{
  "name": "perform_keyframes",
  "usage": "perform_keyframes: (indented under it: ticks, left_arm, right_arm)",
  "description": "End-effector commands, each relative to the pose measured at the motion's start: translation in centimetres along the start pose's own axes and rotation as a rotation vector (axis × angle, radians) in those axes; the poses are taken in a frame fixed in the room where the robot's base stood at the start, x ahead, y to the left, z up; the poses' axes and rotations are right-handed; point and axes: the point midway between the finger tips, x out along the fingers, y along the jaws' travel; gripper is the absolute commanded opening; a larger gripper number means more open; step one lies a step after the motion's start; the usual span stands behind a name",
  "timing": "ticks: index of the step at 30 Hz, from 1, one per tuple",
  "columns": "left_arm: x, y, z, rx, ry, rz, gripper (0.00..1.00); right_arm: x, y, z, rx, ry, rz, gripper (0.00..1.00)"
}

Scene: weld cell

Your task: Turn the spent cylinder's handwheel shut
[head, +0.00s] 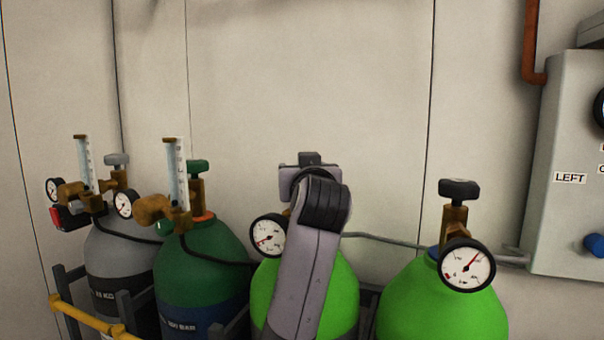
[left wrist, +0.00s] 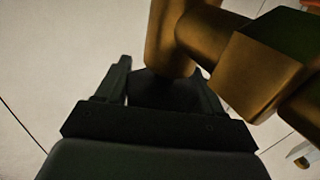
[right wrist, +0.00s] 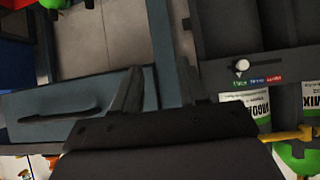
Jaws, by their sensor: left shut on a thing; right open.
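The bright green cylinder (head: 342,290) in the middle of the head view stands partly behind my left arm. Its gauge (head: 268,236) shows a needle toward the lower left, at the low end. My left gripper (head: 309,172) is at the top of this cylinder's valve, shut on the dark handwheel (left wrist: 160,90), which shows between the fingers beside the brass valve body (left wrist: 175,45) in the left wrist view. The gripper and arm hide most of the handwheel. My right gripper (right wrist: 160,85) is open and empty, and is outside the head view.
Another bright green cylinder (head: 440,305) stands at right, its gauge (head: 467,264) needle toward the upper right. Dark green (head: 200,265) and grey (head: 118,260) cylinders with flowmeters stand at left. A grey panel (head: 570,230) is at far right. A yellow bar (head: 85,317) crosses lower left.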

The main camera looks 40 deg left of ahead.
Motion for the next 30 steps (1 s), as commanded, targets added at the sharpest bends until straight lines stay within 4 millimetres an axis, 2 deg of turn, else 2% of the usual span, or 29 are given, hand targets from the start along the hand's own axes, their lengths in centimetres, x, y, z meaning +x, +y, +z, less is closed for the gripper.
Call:
perform_keyframes:
  ticks: [12, 28, 29, 30]
  left_arm:
    - [-0.07, 0.29, -0.30, -0.003, 0.000, 0.194, 0.37]
    - [-0.09, 0.38, -0.31, -0.003, 0.003, 0.221, 0.37]
    - [-0.09, 0.38, -0.31, -0.003, 0.003, 0.221, 0.71]
    - [-0.09, 0.38, -0.31, -0.003, 0.003, 0.221, 0.84]
  right_arm:
    - [-0.80, 0.00, -1.07, 0.000, 0.000, 0.000, 0.43]
    - [-0.85, 0.00, -1.15, 0.000, 0.000, 0.000, 0.43]
    - [-0.85, 0.00, -1.15, 0.000, 0.000, 0.000, 0.43]
    - [-0.85, 0.00, -1.15, 0.000, 0.000, 0.000, 0.43]
